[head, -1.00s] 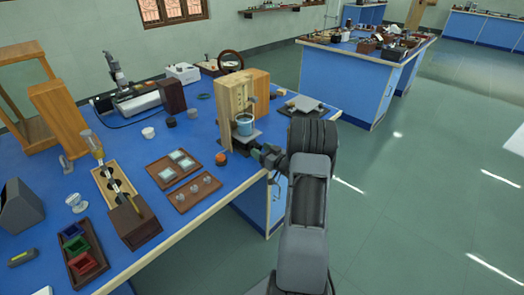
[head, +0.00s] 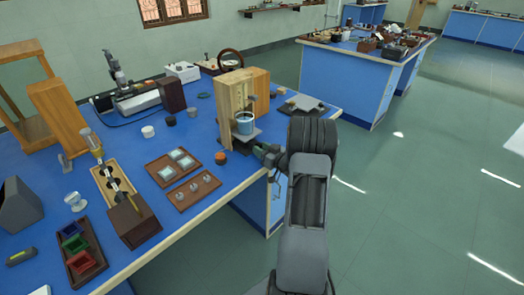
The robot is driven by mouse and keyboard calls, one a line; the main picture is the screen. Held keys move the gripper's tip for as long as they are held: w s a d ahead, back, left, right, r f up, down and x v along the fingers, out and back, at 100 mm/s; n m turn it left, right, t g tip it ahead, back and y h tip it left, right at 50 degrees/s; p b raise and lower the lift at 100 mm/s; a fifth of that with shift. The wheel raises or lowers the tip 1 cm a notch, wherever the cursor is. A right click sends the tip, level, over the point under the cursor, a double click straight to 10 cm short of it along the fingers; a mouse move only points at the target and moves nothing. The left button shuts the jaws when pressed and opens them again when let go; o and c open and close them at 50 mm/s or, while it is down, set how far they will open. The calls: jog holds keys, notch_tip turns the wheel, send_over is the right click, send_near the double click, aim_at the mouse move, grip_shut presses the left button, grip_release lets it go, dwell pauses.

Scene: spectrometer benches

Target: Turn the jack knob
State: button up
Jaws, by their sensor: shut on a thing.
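A small lab jack with a grey top plate (head: 243,138) stands at the front of a wooden stand (head: 234,97) on the blue bench. A blue-filled glass beaker (head: 245,123) sits on the plate. My gripper (head: 258,149) reaches in from the right at the bench's front edge, beside the jack's lower right side. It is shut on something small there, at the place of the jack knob. The knob itself is hidden by the fingers and too small to make out.
An orange-brown topped jar (head: 221,158) stands just left of my gripper. Two brown trays (head: 195,190) with small glass pieces lie further left. The floor to the right is clear.

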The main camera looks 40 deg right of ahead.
jog(key=shift+n, duration=0.5)
jog(key=o, duration=0.9)
jog(key=s, duration=0.4)
jog(key=s+d, duration=0.1)
jog(key=s, duration=0.4)
jog(key=s+d, duration=0.1)
jog(key=s, duration=0.3)
jog(key=shift+s+d+b, duration=0.25)
jog(key=shift+s+b, duration=0.1)
jog(key=shift+b, duration=0.05)
